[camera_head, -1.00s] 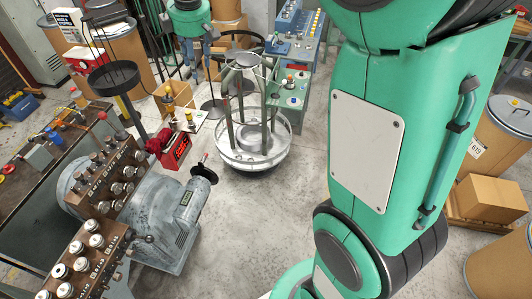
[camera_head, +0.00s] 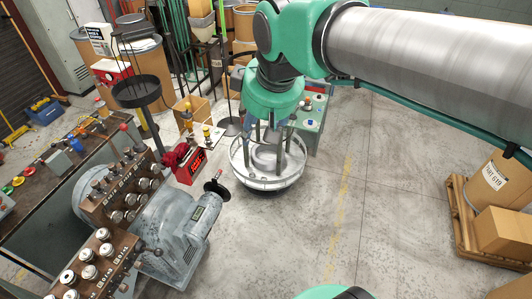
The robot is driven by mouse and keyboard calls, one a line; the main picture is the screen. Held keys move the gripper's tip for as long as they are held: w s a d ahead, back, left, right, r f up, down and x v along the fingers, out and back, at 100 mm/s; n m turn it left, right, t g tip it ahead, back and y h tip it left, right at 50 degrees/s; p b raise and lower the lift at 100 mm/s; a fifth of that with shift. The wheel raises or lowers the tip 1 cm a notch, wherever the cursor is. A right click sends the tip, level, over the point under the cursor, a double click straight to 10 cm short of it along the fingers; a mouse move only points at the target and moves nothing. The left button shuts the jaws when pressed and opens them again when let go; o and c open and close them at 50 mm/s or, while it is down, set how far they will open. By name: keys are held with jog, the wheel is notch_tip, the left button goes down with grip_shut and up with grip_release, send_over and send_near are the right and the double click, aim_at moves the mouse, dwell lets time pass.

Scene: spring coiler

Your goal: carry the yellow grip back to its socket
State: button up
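My gripper (camera_head: 272,126) points down below my green wrist, over the round wire basket (camera_head: 240,160). Its fingers are small and blend with the basket's grey posts, so I cannot tell whether they are open or hold anything. Two small upright yellow-topped pieces stand left of the basket: one yellow piece (camera_head: 188,116) near a cardboard box and another yellow piece (camera_head: 206,131) on a pale board. I cannot tell whether either is the yellow grip. I cannot make out its socket.
The grey coiling machine (camera_head: 170,225) with knobbed brown blocks stands at the front left. A red box (camera_head: 189,166) sits behind it. A workbench (camera_head: 60,200) is at the left. A drum (camera_head: 495,185) and cartons stand on a pallet at the right. The middle floor is clear.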

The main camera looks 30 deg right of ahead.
jog(key=s+f+m+t, duration=0.1)
jog(key=s+f+m, duration=0.3)
jog(key=s, duration=0.7)
jog(key=shift+f, duration=0.6)
jog(key=shift+d+f, duration=0.1)
notch_tip(320, 180, down, 18)
jog(key=b, duration=1.8)
